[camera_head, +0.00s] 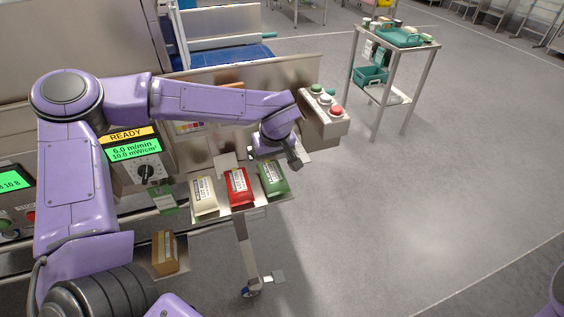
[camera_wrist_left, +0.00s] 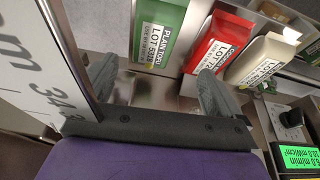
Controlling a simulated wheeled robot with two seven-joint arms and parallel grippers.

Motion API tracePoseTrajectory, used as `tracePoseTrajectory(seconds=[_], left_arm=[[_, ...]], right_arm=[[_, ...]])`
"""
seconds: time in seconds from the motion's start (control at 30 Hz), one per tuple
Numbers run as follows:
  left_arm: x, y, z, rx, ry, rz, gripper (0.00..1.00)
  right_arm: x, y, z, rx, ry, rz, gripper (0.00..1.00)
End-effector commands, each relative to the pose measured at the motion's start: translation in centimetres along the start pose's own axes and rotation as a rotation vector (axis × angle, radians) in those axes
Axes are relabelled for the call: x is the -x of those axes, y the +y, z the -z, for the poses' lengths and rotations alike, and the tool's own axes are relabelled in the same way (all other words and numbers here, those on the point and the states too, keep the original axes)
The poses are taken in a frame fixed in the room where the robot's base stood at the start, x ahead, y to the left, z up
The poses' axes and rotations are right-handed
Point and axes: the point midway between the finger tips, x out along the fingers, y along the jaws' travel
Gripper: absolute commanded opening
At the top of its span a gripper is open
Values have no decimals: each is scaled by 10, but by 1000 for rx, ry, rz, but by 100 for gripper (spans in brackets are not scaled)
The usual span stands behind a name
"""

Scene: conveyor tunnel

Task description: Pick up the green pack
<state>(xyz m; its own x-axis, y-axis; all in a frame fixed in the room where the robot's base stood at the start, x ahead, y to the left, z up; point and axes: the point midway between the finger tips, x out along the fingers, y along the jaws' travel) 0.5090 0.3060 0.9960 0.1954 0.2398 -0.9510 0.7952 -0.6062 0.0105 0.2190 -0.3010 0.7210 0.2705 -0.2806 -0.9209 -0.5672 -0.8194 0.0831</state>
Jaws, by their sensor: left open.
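The green pack (camera_head: 273,178) with a white label lies at the right end of a small metal shelf (camera_head: 246,208). It is the rightmost of three packs, beside a red pack (camera_head: 237,187) and a cream pack (camera_head: 204,197). My left gripper (camera_head: 288,157) is just behind and above the green pack, open and empty. In the left wrist view its two spread fingers (camera_wrist_left: 160,86) point toward the green pack (camera_wrist_left: 158,32), which lies beyond the fingertips. The red pack (camera_wrist_left: 218,42) is beyond the other finger. My right gripper is out of view.
A control box with green, white and red buttons (camera_head: 324,100) stands right of my left wrist. A display panel (camera_head: 135,153) and a brown box (camera_head: 165,252) are at left. In the wrist view a white scale panel (camera_wrist_left: 35,65) is close by. Floor at right is open.

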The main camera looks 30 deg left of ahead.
Motion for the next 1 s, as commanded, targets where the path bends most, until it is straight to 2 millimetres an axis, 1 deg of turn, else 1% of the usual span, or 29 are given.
tracePoseTrajectory(seconds=[0.03, 0.07, 0.13, 0.3, 0.47, 0.6, 0.7, 0.8, 0.97, 1.0], left_arm=[[6, -1, 2, -21, -24, -3, 100], [7, -1, 2, -34, -35, -4, 100], [0, -2, 1, -52, -49, -3, 100], [-32, -3, 0, -54, -49, -2, 100], [-50, -3, -2, -54, -47, -2, 100], [-74, -1, -9, -56, -48, -1, 100], [-90, 0, -9, -55, -46, -4, 100], [-95, 1, -9, -56, -45, -6, 100], [-96, 1, -9, -56, -44, -7, 100], [-96, 1, -9, -56, -44, -7, 90]], right_arm=[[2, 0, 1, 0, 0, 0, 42], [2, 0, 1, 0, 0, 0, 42], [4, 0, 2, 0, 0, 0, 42], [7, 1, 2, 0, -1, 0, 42], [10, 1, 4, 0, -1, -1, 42], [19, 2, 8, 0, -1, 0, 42], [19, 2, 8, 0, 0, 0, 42], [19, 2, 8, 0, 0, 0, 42], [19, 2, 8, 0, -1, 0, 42], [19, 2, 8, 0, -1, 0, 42]])
